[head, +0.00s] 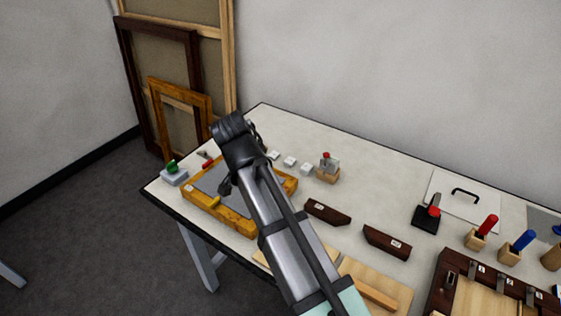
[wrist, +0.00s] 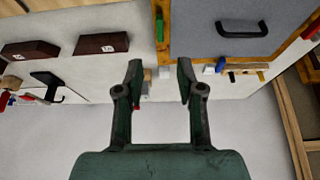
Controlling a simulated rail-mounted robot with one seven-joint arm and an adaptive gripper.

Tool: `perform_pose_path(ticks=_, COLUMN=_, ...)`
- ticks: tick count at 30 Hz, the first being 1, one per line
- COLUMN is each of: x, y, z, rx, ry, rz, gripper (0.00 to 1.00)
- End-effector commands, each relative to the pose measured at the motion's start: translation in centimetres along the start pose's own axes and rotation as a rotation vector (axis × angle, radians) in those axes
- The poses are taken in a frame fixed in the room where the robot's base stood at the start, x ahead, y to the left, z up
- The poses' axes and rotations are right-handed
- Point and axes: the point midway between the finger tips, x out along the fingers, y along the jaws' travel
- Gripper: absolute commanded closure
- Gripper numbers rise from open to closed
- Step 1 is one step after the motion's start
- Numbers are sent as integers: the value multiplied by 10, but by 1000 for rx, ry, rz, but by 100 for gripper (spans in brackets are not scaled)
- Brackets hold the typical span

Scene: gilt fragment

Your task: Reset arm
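My gripper (wrist: 160,72) shows in the wrist view with its two dark green fingers spread apart. Nothing is held between them. A small pale and brown block shows in the gap, beyond the fingers and apart from them. In the head view my arm reaches over the worktable (head: 385,168), its black wrist above the left part; I cannot make out the fingers there. The wooden-framed tray with a grey panel (head: 212,180) lies under the arm and is partly hidden. The panel and its black handle (wrist: 241,29) also show in the wrist view.
Two dark wooden blocks (head: 326,212) (head: 387,242) lie right of my arm. A black stand with a red part (head: 427,215), red-handled (head: 488,226) and blue-handled (head: 524,241) tools and a dark case (head: 437,290) are farther right. Frames (head: 180,105) lean against the wall.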

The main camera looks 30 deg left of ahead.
Motion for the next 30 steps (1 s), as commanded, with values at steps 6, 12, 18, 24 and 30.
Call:
perform_pose_path(ticks=6, x=15, y=0, z=0, rx=0, ry=-1, rz=3, gripper=62)
perform_pose_path(ticks=12, x=46, y=1, z=0, rx=0, ry=-1, rz=2, gripper=62)
perform_pose_path(ticks=18, x=81, y=0, z=0, rx=0, ry=-1, rz=3, gripper=62)
perform_pose_path(ticks=24, x=107, y=0, z=0, rx=-1, ry=0, rz=0, gripper=62)
perform_pose_path(ticks=30, x=119, y=0, z=0, rx=-1, ry=0, rz=0, gripper=62)
